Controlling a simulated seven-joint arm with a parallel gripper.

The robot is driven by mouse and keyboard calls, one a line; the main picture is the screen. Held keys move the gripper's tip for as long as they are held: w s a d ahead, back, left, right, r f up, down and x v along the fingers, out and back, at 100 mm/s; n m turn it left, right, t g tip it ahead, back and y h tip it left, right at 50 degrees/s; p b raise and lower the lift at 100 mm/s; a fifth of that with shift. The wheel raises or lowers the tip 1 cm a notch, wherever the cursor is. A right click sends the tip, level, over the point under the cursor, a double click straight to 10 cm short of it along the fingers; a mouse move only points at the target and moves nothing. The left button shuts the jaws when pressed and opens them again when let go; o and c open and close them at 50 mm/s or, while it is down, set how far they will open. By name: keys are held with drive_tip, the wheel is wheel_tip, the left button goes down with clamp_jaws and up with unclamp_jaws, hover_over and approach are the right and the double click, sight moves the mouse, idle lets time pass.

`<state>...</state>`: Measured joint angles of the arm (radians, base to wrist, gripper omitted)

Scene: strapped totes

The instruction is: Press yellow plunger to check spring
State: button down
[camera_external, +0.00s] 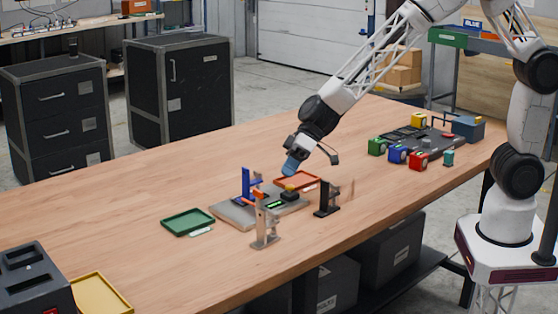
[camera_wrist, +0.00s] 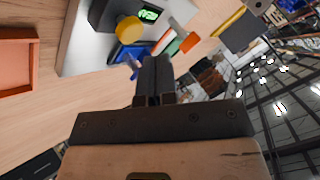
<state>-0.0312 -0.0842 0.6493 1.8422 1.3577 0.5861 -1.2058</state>
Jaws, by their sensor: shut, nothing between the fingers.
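The yellow plunger (camera_external: 289,188) is a small cap on a dark block on the grey fixture plate (camera_external: 236,216). In the wrist view the plunger (camera_wrist: 130,29) is a round yellow cap just up and left of my fingertips, beside a lit green display (camera_wrist: 149,14). My gripper (camera_external: 290,168) points down just above the plunger in the external view. Its fingers (camera_wrist: 155,62) are closed together with nothing between them. A gap seems to remain between fingertips and plunger; its exact size is unclear.
A blue bracket (camera_external: 246,183) stands on the plate, with grey (camera_external: 263,226) and black (camera_external: 327,197) stands nearby. An orange-red tray (camera_external: 313,177) lies behind, a green tray (camera_external: 187,222) to the left. Colored blocks (camera_external: 398,154) stand farther right. The left table is mostly clear.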

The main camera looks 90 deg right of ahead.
sight(291, 185)
drive_tip(key=shift+r, duration=2.2)
drive_tip(key=shift+s+r, duration=0.25)
drive_tip(key=s+d+r+g+h, duration=0.1)
drive_tip(key=s+r, duration=0.3)
drive_tip(key=s, duration=0.3)
drive_tip(key=s+d+r+g, duration=0.1)
drive_tip(key=s+r, duration=0.2)
drive_tip(key=s, duration=0.3)
drive_tip(key=s+d+r+h, duration=0.1)
drive_tip(key=s+d+r, duration=0.1)
drive_tip(key=s+r, duration=0.35)
drive_tip(key=s+d+h, duration=0.2)
drive_tip(key=s+d, duration=0.2)
drive_tip(key=s, duration=0.8)
drive_tip(key=s+d+m+g+h, duration=0.1)
drive_tip(key=s+d+h, duration=0.2)
drive_tip(key=s, duration=0.9)
drive_tip(key=shift+s+d, duration=0.15)
drive_tip(key=shift+d, duration=0.45)
